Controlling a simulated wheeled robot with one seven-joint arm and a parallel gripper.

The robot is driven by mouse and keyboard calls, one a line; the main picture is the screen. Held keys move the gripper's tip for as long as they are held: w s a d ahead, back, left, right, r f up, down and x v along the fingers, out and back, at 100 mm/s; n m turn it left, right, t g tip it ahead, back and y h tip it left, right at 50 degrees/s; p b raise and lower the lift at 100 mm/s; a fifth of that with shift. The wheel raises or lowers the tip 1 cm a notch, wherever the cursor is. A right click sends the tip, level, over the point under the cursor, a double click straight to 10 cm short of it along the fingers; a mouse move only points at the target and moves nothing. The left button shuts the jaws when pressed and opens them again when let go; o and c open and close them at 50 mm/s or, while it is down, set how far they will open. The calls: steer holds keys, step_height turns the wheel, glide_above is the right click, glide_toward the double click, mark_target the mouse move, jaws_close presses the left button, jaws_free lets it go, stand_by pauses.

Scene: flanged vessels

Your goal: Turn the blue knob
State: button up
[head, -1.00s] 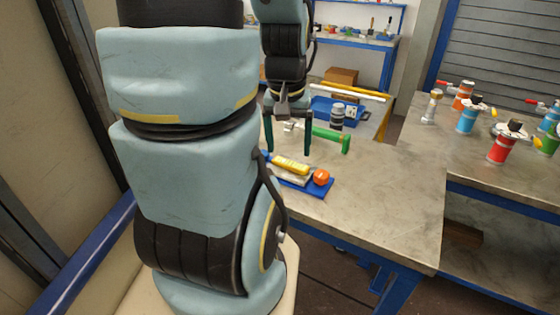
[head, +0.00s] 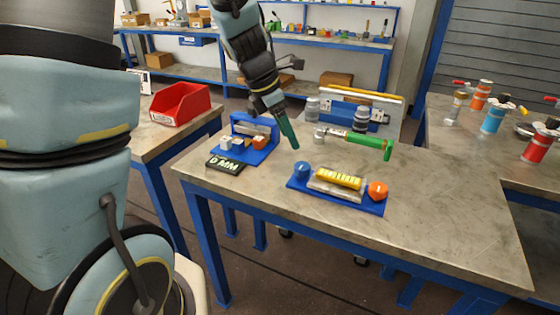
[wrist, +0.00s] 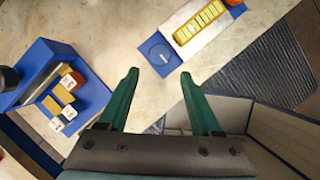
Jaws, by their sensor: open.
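The blue knob (head: 302,169) sits on the left end of a blue base plate (head: 345,202) near the front of the grey table. It also shows in the wrist view (wrist: 160,55) as a round blue disc with a light mark on it, beyond and between my fingertips. On the same plate are a yellow block (head: 338,178) on a pale holder and an orange knob (head: 377,190) at the right end. My gripper (head: 290,145) is open and empty, with green fingers, above the table behind and left of the blue knob. It also shows in the wrist view (wrist: 160,82).
A blue stand with small blocks (head: 262,148) and a dark DMM box (head: 226,165) are to the left. A green-handled tool (head: 368,144) and grey jars (head: 361,119) stand behind. The table's front right is clear. A red bin (head: 180,103) sits on another table.

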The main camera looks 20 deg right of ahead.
mark_target(302, 165)
steer(key=b+x, duration=0.1)
steer(key=x, duration=0.9)
steer(key=shift+a, duration=0.1)
steer(key=shift+c, duration=0.2)
jaws_close()
